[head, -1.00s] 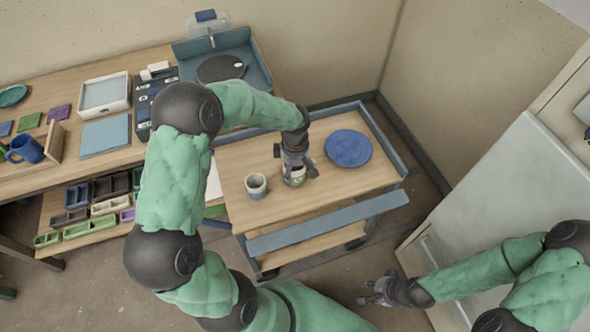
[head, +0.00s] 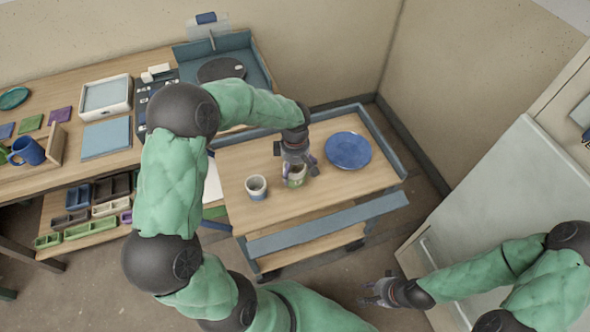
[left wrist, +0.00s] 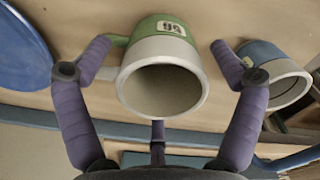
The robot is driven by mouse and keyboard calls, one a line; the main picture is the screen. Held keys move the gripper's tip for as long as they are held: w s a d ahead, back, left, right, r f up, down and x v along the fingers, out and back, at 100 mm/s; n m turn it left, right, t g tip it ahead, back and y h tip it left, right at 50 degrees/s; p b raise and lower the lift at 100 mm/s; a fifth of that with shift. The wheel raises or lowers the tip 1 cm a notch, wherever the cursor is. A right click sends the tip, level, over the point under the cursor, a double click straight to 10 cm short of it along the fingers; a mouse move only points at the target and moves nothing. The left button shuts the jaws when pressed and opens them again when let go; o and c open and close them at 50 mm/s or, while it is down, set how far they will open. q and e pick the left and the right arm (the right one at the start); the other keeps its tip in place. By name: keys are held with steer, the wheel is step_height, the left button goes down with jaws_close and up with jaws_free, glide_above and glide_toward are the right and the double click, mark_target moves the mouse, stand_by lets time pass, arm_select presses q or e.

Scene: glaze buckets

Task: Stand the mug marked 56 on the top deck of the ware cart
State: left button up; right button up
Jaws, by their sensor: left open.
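The green-and-white mug (head: 296,181) stands upright on the wooden top deck of the ware cart (head: 235,159). In the left wrist view the mug (left wrist: 160,55) shows a green upper band with a small pale number tag, a whitish lower part and a handle at the left. The tag is small and turned, but looks like 56. My left gripper (head: 298,170) is open, with its purple fingers on either side of the mug; it fills the lower left wrist view (left wrist: 160,60). My right gripper (head: 366,292) is open and empty, low in front of the cart.
A blue-and-white mug (head: 256,187) stands left of the green mug and close to one finger in the wrist view (left wrist: 275,75). A blue plate (head: 348,149) lies to the right. Blue rails (head: 330,222) edge the cart. A workbench (head: 65,75) stands at left.

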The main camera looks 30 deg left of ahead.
arm_select(q)
step_height(320, 180, up, 10)
steer(key=p, duration=0.2)
steer(key=shift+p, duration=0.3)
stand_by(1.1)
